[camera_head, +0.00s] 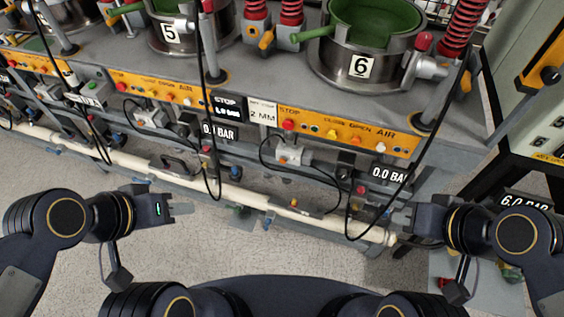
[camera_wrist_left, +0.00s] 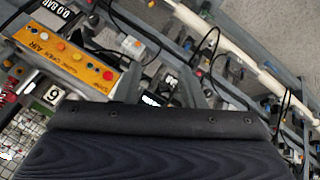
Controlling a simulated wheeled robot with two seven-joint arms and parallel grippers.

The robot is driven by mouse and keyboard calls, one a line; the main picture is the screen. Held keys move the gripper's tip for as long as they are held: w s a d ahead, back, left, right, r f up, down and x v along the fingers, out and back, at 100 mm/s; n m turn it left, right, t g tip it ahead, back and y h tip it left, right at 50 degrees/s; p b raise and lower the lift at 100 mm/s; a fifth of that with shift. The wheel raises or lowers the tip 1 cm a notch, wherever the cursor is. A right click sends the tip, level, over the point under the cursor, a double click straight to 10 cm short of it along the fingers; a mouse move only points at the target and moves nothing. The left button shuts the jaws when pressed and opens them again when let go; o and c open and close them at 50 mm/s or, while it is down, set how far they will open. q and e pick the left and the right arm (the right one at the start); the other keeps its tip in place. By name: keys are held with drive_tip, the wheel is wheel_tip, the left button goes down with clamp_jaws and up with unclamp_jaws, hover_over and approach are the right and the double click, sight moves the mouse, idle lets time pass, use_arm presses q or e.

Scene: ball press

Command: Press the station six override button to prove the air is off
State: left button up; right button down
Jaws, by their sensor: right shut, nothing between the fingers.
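Station six is a steel press cup (camera_head: 335,72) with a green bowl and a white "6" plate (camera_head: 361,66) at the upper right; the plate also shows in the left wrist view (camera_wrist_left: 53,94). Below it is an orange panel (camera_head: 345,135) marked STOP, CLOSE, OPEN and AIR, with several coloured buttons. A display (camera_head: 388,174) under it reads 0.0 BAR. I cannot tell which button is the override. My left gripper (camera_head: 182,209) is empty over the floor, left of station six; its opening is unclear. My right gripper (camera_head: 402,221) is shut and empty, below the display and apart from the panel.
Station five (camera_head: 172,35) stands to the left with its own orange panel (camera_head: 152,88). A pale pipe (camera_head: 262,200) runs along the lower bench. Black hoses hang before the panels. A 6.0 display (camera_head: 525,201) is at the right. Grey floor (camera_head: 240,250) is in front.

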use_arm(q)
clamp_jaws()
idle(1.5)
